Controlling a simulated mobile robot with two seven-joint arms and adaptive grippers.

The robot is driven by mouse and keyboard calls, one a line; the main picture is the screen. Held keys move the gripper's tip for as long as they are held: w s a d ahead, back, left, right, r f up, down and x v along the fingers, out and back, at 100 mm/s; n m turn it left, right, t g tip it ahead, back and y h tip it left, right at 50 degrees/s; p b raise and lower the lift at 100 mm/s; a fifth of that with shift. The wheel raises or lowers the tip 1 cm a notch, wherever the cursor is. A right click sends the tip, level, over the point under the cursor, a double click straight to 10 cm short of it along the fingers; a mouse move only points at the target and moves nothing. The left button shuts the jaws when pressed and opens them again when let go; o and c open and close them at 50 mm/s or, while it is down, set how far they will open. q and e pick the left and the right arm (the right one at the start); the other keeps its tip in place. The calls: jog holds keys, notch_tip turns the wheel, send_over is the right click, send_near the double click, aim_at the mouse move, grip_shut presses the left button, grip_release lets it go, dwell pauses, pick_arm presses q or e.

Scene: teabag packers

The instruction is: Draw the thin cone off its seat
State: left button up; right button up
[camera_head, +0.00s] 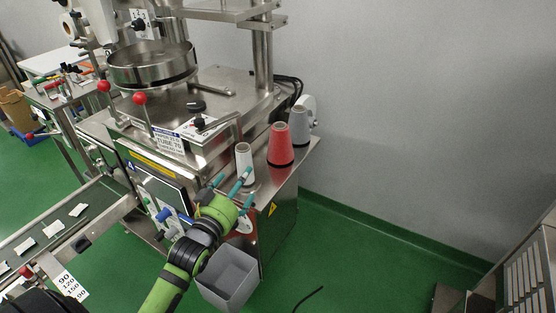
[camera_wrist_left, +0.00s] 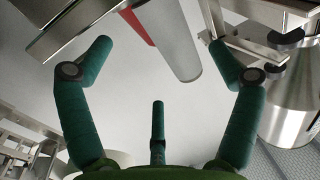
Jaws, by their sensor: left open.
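The thin cone (camera_head: 244,163) is a slim white cone standing upright at the front edge of the steel machine top. My left gripper (camera_head: 234,184) is open just in front of it and slightly lower, with its teal fingers spread. In the left wrist view a pale, tapered cone (camera_wrist_left: 172,40) shows beyond the open fingers, between the two upper ones. No finger is seen closed on it. The cone's seat cannot be made out. My right gripper is not in view.
A wider red cone (camera_head: 281,146) and a grey cone (camera_head: 300,124) stand behind to the right. A metal lever (camera_head: 222,124) is close on the left. A grey bin (camera_head: 229,273) is below the gripper. The green floor to the right is mostly clear.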

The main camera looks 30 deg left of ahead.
aim_at(243, 170)
pick_arm(q)
jog(key=shift+w, duration=0.25)
jog(key=w, duration=0.1)
jog(key=w+a+p, duration=0.1)
jog(key=w, duration=0.1)
jog(key=shift+a+r, duration=0.15)
jog(key=shift+r, duration=0.05)
jog(key=shift+w+f+p, duration=0.1)
jog(key=shift+w+p, duration=0.3)
jog(key=shift+w, duration=0.8)
jog(key=shift+w+f, duration=0.1)
jog(key=shift+w, duration=0.35)
jog(key=shift+s, duration=0.1)
jog(key=c, duration=1.2)
jog(key=shift+c, duration=0.2)
jog(key=shift+r, duration=0.25)
notch_tip(243, 170, up, 9)
jog(key=shift+f+b, duration=0.15)
jog(key=shift+b, duration=0.4)
jog(key=shift+r+p, duration=0.8)
jog(key=shift+r, duration=0.35)
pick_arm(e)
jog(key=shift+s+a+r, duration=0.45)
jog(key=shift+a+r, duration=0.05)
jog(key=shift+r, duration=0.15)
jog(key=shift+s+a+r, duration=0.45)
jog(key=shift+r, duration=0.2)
